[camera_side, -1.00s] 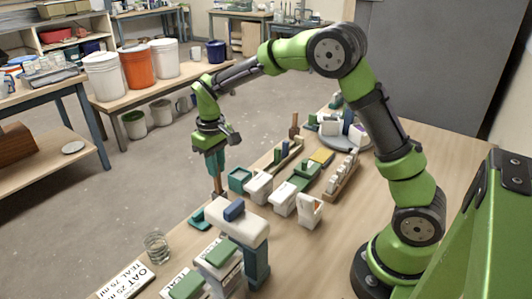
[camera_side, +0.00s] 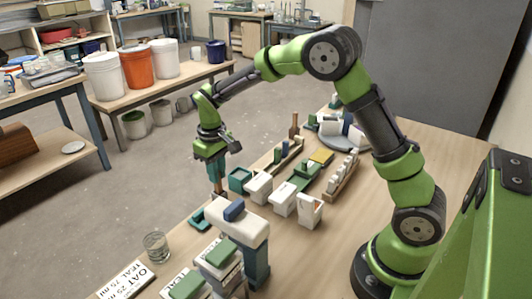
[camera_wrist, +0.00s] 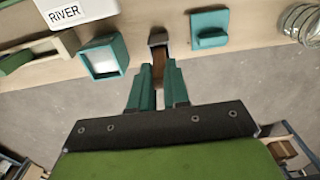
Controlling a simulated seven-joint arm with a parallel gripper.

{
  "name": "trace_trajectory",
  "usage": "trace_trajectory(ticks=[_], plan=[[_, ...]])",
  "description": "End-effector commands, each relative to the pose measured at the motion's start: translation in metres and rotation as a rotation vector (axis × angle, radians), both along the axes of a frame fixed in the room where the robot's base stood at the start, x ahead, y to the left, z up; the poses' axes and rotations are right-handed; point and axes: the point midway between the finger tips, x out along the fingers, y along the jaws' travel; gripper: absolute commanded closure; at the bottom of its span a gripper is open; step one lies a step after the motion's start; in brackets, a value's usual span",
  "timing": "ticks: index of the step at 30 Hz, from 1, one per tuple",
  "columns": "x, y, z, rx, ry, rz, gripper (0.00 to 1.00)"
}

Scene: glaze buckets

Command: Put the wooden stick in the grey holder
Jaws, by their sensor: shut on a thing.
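My gripper (camera_side: 216,177) has teal fingers pointing down near the far edge of the wooden table. It is shut on the brown wooden stick (camera_side: 217,187), which is roughly upright. In the wrist view the stick (camera_wrist: 158,76) shows between the fingers (camera_wrist: 158,72). The small grey holder (camera_wrist: 158,40) is at the stick's far end, in line with it. In the side view the holder is small, dark and mostly hidden at the stick's foot. I cannot tell how deep the stick's end sits in it.
A teal square cup (camera_side: 240,179) stands close to the right of my gripper. A teal bracket (camera_wrist: 209,29) lies on the holder's other side, with a glass (camera_side: 157,247) farther off. White containers (camera_side: 283,198) and a white-topped stand (camera_side: 238,223) are nearby.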

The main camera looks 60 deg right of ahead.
Motion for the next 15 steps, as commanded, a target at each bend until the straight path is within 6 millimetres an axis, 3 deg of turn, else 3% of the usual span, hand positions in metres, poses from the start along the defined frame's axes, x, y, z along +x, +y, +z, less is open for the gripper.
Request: trace_trajectory(ticks=[13, 14, 15], plan=[[0.0000, 0.0000, -0.0061, 0.000, 0.000, 0.001, 1.00], [0.0001, 0.0000, -0.0062, 0.000, 0.000, 0.000, 0.83], [0.0001, 0.0001, -0.0060, 0.000, 0.000, 0.000, 0.77]])
